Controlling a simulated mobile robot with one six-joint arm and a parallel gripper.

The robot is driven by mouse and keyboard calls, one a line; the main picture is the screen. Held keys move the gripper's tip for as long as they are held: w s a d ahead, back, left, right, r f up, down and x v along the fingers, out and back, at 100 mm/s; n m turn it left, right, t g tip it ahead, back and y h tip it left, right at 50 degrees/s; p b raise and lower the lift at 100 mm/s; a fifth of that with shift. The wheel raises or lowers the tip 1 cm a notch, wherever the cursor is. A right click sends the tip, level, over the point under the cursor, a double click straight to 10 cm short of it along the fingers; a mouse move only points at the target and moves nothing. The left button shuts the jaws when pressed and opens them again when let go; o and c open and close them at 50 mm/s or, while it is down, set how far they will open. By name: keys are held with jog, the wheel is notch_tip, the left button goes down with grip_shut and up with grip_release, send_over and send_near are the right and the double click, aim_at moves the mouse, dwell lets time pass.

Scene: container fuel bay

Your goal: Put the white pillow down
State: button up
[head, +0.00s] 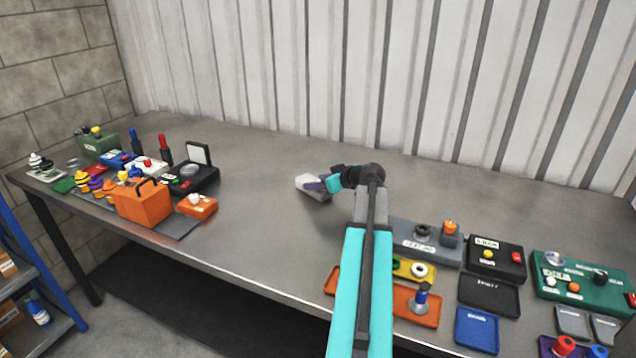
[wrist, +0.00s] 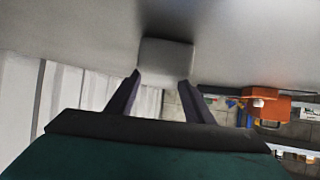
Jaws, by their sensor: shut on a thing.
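The white pillow (head: 308,182) is a small pale block in the head view, over the middle of the grey table, left of my forearm. My gripper (head: 325,184) is shut on it, with its purple fingers at the pillow's right end. In the wrist view the pillow (wrist: 166,54) sits between and beyond the two fingertips of my gripper (wrist: 164,80). The pillow is low, at or close to the tabletop; I cannot tell whether it touches.
The grey table (head: 255,215) is bare around the pillow. An orange box (head: 143,203) and several small items crowd the left end. Trays and boxes, including a green box (head: 585,283), fill the front right. A corrugated wall (head: 290,70) stands behind.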

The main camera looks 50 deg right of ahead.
jog(key=shift+f, duration=0.1)
jog(key=o, duration=1.1)
jog(key=b+v, duration=0.2)
jog(key=v, duration=1)
jog(key=shift+a, duration=0.1)
